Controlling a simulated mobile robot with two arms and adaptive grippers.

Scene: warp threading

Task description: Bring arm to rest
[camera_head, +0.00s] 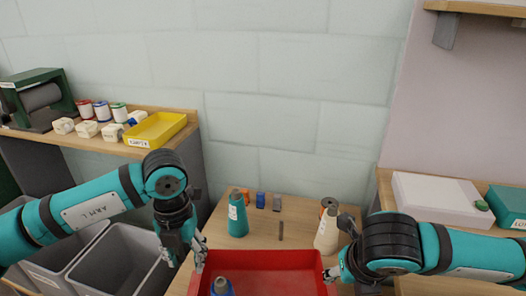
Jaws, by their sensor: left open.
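My left arm comes in from the left, and its gripper (183,256) points down with its fingers apart, at the left side of the red tray (270,258). It holds nothing that I can see. My right arm comes in from the right. Its gripper (338,272) is at the tray's right edge, and its fingers are mostly hidden by the wrist, so I cannot tell their state. A blue cone-shaped spool (222,288) stands at the tray's lower left, cut off by the picture edge.
A teal cone (238,218) and a cream cone (327,232) stand on the wooden table behind the tray, with small coloured pieces between. Grey bins (118,262) are at lower left. A left shelf holds a yellow tray (156,130); a white box (440,199) is at right.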

